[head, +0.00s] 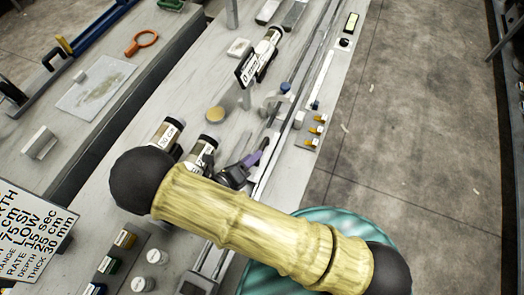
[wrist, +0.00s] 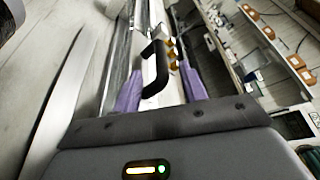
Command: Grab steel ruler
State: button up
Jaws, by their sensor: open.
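My gripper (head: 262,152) is low over the bench in the head view, with a purple finger showing. In the wrist view my gripper (wrist: 160,90) has its two purple fingers wide apart, with nothing held. A black bracket-shaped handle (wrist: 152,70) shows between the fingers, over a pale strip. I cannot clearly pick out the steel ruler. A long thin pale strip (head: 322,75) lies along the right side of the bench, beyond my gripper, and may be it. No markings can be read on it.
Labelled cylinders (head: 168,132) stand left of my gripper. A long metal rail (head: 264,180) runs along the bench beside it. Small yellow-topped blocks (head: 317,130) sit near the right edge. An orange ring-handled tool (head: 141,42) lies at the upper left. The floor at right is clear.

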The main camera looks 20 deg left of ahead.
jog(key=p+x, duration=0.1)
jog(key=x, duration=0.3)
jog(key=shift+r, duration=0.1)
jog(key=shift+c, duration=0.2)
grip_shut()
